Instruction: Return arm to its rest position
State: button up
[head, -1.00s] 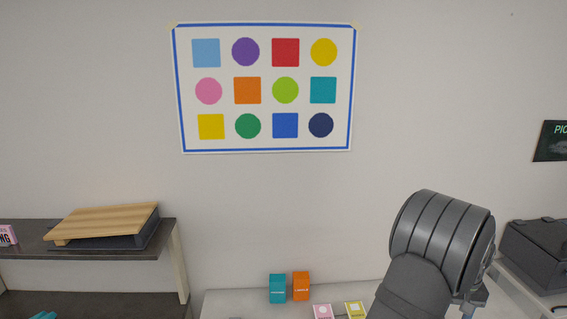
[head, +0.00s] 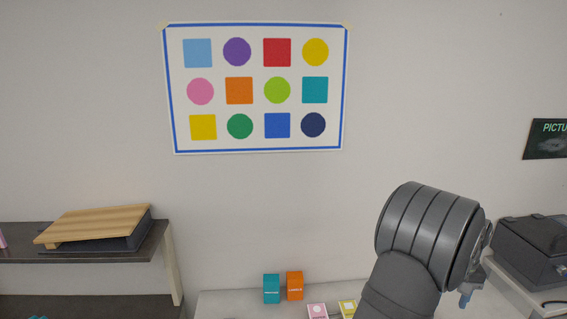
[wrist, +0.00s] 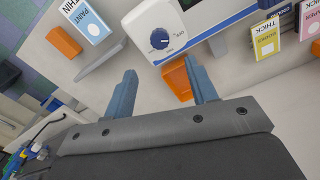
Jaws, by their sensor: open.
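My gripper (wrist: 163,88) shows in the wrist view with its two blue fingers spread apart and nothing held between them. An orange piece (wrist: 177,82) shows beyond the gap, near the right finger; I cannot tell its distance. In the head view my dark grey arm rises at the lower right, with a small bluish part of the gripper (head: 465,299) showing at its right side. The rest of the gripper is hidden behind the arm or out of frame.
A white device with a dial (wrist: 190,18) lies ahead in the wrist view, with labelled boxes beside it. Teal (head: 271,289) and orange (head: 295,286) boxes stand on the pale table. A shelf (head: 95,257) is at left, a dark machine (head: 532,250) at right.

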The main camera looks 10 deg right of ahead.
notch_tip(320, 180, down, 10)
jog(key=shift+f, duration=0.1)
jog(key=shift+m, duration=0.5)
jog(key=shift+r+m, duration=0.2)
jog(key=shift+m, duration=1)
jog(key=m, duration=0.9)
jog(key=shift+s, duration=0.1)
jog(key=shift+m, duration=2.5)
jog(key=shift+r, duration=0.1)
